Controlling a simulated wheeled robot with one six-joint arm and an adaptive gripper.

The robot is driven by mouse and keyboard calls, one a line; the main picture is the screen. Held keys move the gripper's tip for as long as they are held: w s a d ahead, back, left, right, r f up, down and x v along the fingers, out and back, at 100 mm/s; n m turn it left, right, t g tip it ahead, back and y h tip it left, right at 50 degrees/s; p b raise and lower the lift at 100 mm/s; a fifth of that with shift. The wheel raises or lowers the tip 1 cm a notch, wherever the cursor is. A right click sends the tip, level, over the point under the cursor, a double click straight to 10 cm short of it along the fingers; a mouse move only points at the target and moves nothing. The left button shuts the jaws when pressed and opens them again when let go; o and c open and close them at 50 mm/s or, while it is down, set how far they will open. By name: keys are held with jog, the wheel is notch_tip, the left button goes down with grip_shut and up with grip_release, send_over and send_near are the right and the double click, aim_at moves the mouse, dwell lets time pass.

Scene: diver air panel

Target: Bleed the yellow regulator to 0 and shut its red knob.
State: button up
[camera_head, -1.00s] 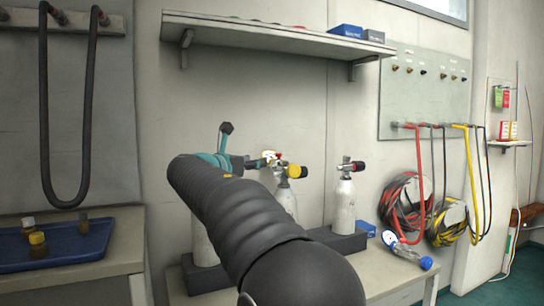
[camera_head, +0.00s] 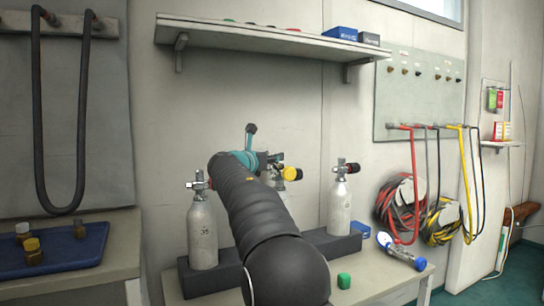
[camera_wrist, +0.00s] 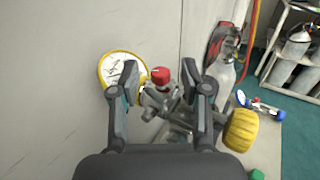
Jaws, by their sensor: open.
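In the wrist view, the regulator with the yellow knob (camera_wrist: 242,128) lies ahead of my gripper (camera_wrist: 160,90). Its round gauge (camera_wrist: 118,72) has a yellow rim and stands at the left, partly behind the left finger. A small red knob (camera_wrist: 161,76) sits on the metal valve body (camera_wrist: 160,98), between the two spread fingers. My gripper is open, and I cannot tell whether a finger touches the metal. In the head view, the yellow knob (camera_head: 292,174) shows right of my arm, which hides most of its cylinder. The gauge reading is not legible.
A grey cylinder (camera_head: 202,232) stands left of my arm and another (camera_head: 340,207) at the right, both in a dark rack. A green block (camera_head: 344,281) and a blue-and-white item (camera_head: 400,250) lie on the bench. A shelf (camera_head: 270,37) hangs above.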

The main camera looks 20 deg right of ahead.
jog(key=shift+w+d, duration=0.15)
jog(key=shift+d, duration=0.15)
grip_shut()
